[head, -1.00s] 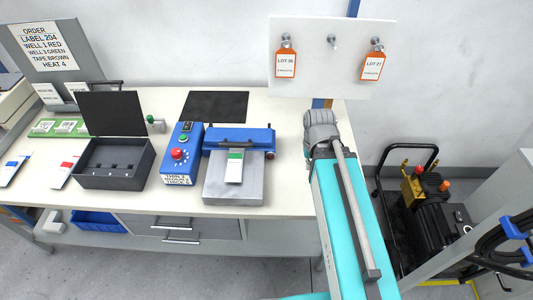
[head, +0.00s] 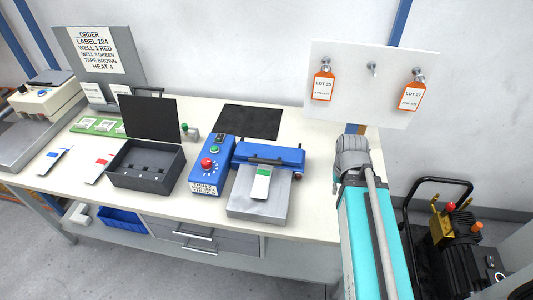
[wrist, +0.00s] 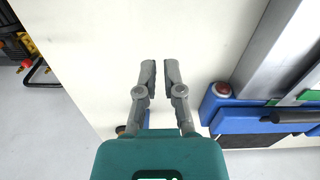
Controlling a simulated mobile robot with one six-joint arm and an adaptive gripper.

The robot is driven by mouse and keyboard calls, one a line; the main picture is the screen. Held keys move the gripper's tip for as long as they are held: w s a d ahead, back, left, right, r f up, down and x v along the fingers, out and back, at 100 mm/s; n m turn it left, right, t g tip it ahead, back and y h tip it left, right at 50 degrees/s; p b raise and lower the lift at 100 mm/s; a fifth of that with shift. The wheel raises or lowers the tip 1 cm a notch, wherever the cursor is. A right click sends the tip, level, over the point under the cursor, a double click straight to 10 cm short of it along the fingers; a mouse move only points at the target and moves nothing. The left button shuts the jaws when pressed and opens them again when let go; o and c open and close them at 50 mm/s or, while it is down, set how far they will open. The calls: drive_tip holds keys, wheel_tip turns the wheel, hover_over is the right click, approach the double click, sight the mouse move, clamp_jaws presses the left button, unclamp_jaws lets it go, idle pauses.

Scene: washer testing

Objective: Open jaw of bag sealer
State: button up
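The bag sealer has a blue jaw (head: 268,153) with a black handle bar on top and a grey metal plate (head: 262,205) in front. The jaw appears lowered. A white bag with a green band (head: 261,184) lies on the plate, its far end at the jaw. In the wrist view the blue jaw (wrist: 250,118), its black handle (wrist: 292,117) and a red end knob (wrist: 222,88) are at the right. My gripper (wrist: 160,65) is empty over bare bench, beside the sealer, with a narrow gap between its fingers.
The blue control box (head: 209,167) adjoins the sealer on the left. An open black case (head: 145,165) stands farther left. A white board (head: 365,80) with orange lot tags rises behind my arm. A compressor (head: 455,245) stands on the floor at right.

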drive_tip(key=shift+o, duration=1.1)
drive_tip(key=shift+w+a+r, duration=0.2)
drive_tip(key=shift+w, duration=0.05)
drive_tip(key=o, duration=0.4)
drive_tip(key=shift+w+a+r+n+p, duration=0.8)
drive_tip(key=shift+w+a+n+p, duration=0.05)
drive_tip(key=shift+a+n+p, duration=0.15)
wheel_tip(320, 180, up, 11)
drive_tip(key=n+p, duration=1.1)
drive_tip(key=n, duration=0.4)
hover_over(268, 155)
drive_tip(key=s, duration=0.5)
drive_tip(key=shift+s+a+f, duration=0.1)
drive_tip(key=shift+a+f, duration=0.05)
drive_tip(key=shift+a, duration=0.15)
drive_tip(key=shift+f+b, duration=0.15)
drive_tip(key=shift+b, duration=0.15)
wheel_tip(268, 155, down, 14)
drive_tip(key=b, duration=1.3)
drive_tip(key=shift+r+b, duration=0.2)
drive_tip(key=shift+b, duration=0.1)
